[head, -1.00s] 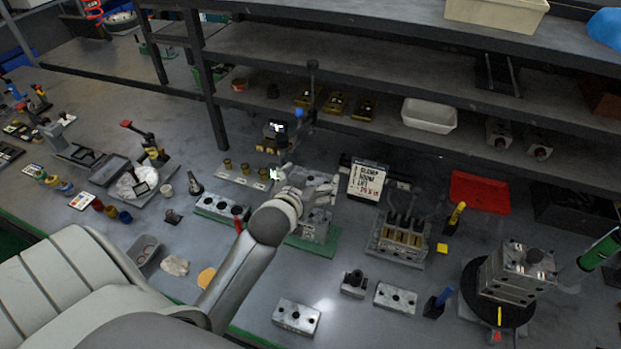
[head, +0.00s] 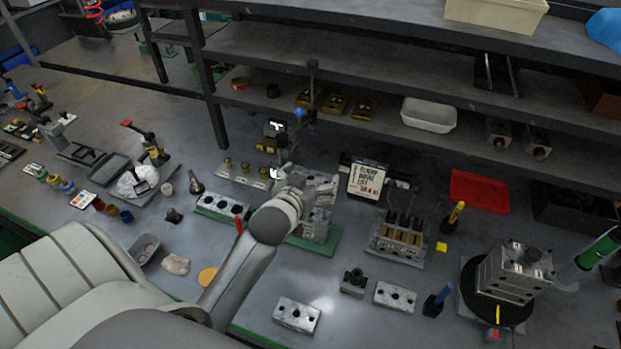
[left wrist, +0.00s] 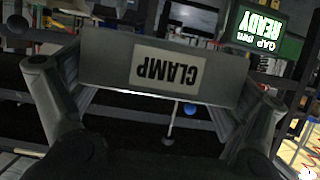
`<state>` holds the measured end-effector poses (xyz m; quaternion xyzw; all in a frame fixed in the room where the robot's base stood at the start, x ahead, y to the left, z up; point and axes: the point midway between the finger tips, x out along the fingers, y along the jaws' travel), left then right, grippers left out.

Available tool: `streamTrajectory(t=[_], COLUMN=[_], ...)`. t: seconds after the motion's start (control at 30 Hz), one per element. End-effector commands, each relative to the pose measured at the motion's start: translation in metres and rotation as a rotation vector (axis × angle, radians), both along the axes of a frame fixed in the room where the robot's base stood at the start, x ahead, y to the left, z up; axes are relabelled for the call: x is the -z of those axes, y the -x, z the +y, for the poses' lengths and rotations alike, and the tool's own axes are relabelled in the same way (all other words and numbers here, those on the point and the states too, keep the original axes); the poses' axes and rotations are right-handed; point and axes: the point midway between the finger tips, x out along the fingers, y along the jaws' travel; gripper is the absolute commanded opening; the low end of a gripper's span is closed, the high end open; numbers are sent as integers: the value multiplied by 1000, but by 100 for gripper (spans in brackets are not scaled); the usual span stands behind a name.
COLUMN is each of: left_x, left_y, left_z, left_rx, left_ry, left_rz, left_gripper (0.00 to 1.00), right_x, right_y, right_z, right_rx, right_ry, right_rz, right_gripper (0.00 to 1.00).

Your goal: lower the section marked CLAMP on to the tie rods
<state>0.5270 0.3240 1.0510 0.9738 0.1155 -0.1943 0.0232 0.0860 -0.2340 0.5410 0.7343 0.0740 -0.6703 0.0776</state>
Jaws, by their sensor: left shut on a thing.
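The section marked CLAMP (left wrist: 158,68) is a grey metal block whose label reads upside down in the left wrist view. My left gripper (left wrist: 155,90) is shut on it, with a finger at each end. In the head view the left gripper (head: 296,184) is over a grey valve stack (head: 317,226) on a green base plate (head: 326,246). My wrist and the held section hide most of the stack's top. I cannot make out the tie rods, or whether the section touches them. My right gripper is not in view.
A drilled block (head: 222,206) lies to the left of the stack. A white sign (head: 367,180) and a block with several brass parts (head: 398,241) stand to the right. Loose blocks (head: 297,315) lie in front. Shelf posts (head: 205,75) rise behind. A lit READY display (left wrist: 262,27) shows in the wrist view.

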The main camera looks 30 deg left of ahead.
Motion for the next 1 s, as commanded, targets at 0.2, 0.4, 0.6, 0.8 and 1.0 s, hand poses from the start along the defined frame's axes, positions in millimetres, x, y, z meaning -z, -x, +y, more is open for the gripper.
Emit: streamTrajectory(t=[0.2,0.4,0.6,0.8,1.0], left_x=[-3,-3,-2,0,5], left_y=[-1,0,-1,-1,-1], left_z=[0,0,0,0,0], left_rx=[0,0,0,0,0], left_ry=[-1,0,-1,-1,-1], left_rz=[-5,-3,-4,-4,-4], left_gripper=[55,55,55,55,55], right_x=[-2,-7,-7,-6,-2], right_y=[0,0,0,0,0], right_z=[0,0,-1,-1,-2], right_rx=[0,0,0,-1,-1], right_ry=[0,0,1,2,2], right_rz=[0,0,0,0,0], right_gripper=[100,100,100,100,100])
